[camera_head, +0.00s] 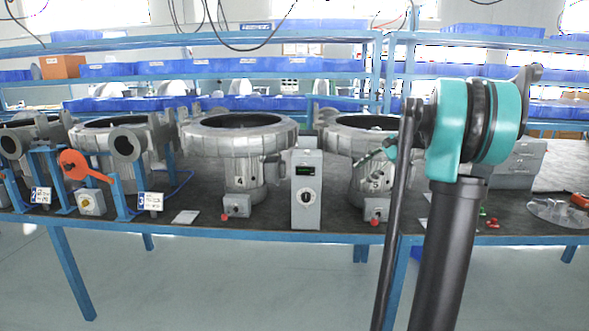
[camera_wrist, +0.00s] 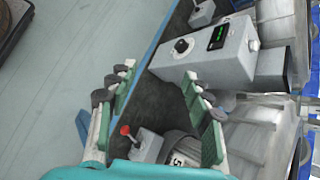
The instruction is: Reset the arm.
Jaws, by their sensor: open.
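My gripper (camera_wrist: 160,85) is open and empty in the wrist view, its two green-padded fingers spread apart. A grey control box (camera_wrist: 205,55) with a green display and a black knob shows beyond the fingertips. A small switch box with a red knob (camera_wrist: 146,146) shows between the fingers, lower down. In the head view my arm is raised at the right, in front of the bench. The gripper is mostly hidden there, with only a small dark green part showing near the right blower (camera_head: 345,150).
The blue-edged bench (camera_head: 270,234) carries several grey blowers, such as blower 4 (camera_head: 240,145). The control box also stands upright in the head view (camera_head: 306,205). An orange-handled part (camera_head: 85,165) stands at the left. Grey boxes (camera_head: 520,165) sit behind my arm. Floor in front is clear.

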